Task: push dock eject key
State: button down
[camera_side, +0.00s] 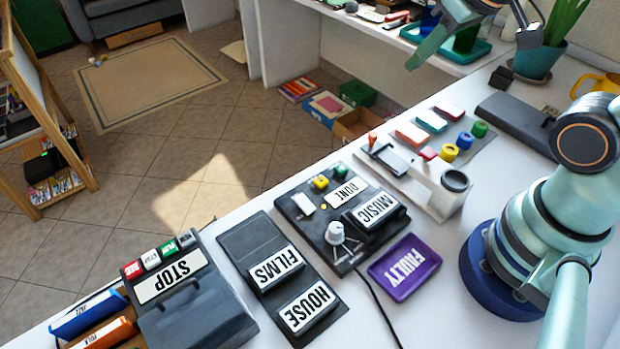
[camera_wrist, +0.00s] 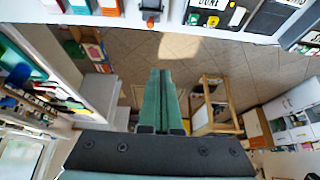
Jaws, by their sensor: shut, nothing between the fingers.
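A dark dock board (camera_side: 292,212) lies on the white table and bears a disc case labelled MUSIC (camera_side: 374,208). Along its far edge are a yellow key (camera_side: 320,183), a green key (camera_side: 339,170) and a white block (camera_side: 303,203). I cannot read which key is eject. In the wrist view the yellow key (camera_wrist: 213,20) and green key (camera_wrist: 232,4) show at the top. My gripper (camera_side: 413,64) is shut and empty, raised at the top of the side view, well away from the board. Its teal fingers (camera_wrist: 160,72) are together in the wrist view.
A player with a STOP label (camera_side: 171,283), a rack with FILMS (camera_side: 275,268) and HOUSE (camera_side: 307,306) cases, and a purple FAULTY tray (camera_side: 404,267) are nearby.

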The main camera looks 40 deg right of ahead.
dwell(0.4)
jog(key=g, duration=0.6)
send_over(321, 180)
notch_tip(321, 180, down, 8)
jog(key=shift+r, duration=0.15)
notch_tip(321, 180, down, 14)
dwell(0.4)
